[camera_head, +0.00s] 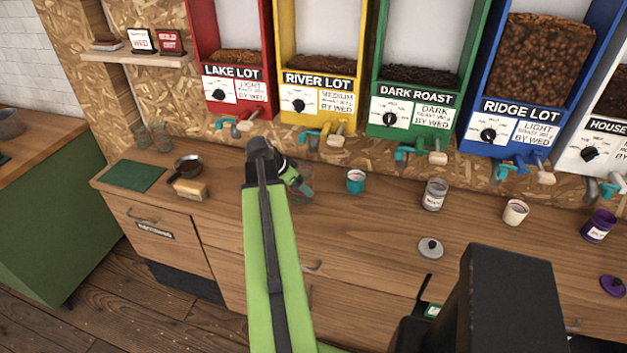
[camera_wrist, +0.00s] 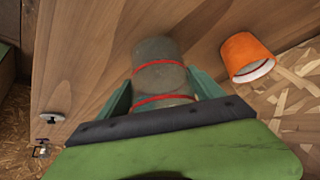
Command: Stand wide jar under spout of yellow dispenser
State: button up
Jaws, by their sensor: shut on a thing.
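The yellow dispenser (camera_head: 281,50), labelled RIVER LOT, hangs on the back wall with its spout (camera_head: 325,134) low at its base, above the counter. My gripper (camera_head: 297,182) is below that spout and slightly left of it, near the counter's back. In the wrist view my gripper (camera_wrist: 163,85) is shut on a grey, see-through jar (camera_wrist: 160,55) with two red bands. In the head view the jar (camera_head: 305,190) is mostly hidden by my gripper. I cannot tell whether it touches the counter.
An orange cup (camera_wrist: 247,57) is beside the held jar in the wrist view. A teal cup (camera_head: 356,184), a grey labelled jar (camera_head: 435,194) and a white cup (camera_head: 515,212) stand to the right. A pan (camera_head: 187,164), brush (camera_head: 190,191) and green mat (camera_head: 134,175) lie left.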

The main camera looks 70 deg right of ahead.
jog(key=s+d, duration=0.2)
jog(key=d, duration=0.1)
jog(key=s+d, duration=0.1)
jog(key=d, duration=0.1)
jog(key=shift+d, duration=0.15)
jog(key=shift+w+a+f+b, duration=0.1)
jog(key=shift+a+f+b, duration=0.15)
jog(key=shift+f+b, duration=0.75)
jog(key=shift+r, duration=0.3)
jog(key=shift+f, duration=0.25)
jog(key=o, duration=1.5)
jog(key=shift+r, duration=0.1)
jog(key=shift+r+p, duration=0.25)
jog(key=shift+p, duration=0.1)
jog(key=p+v, duration=1)
jog(key=v, duration=0.1)
jog(key=shift+w+a+r, duration=0.2)
jog(key=shift+w+r, duration=0.05)
jog(key=shift+r, duration=0.05)
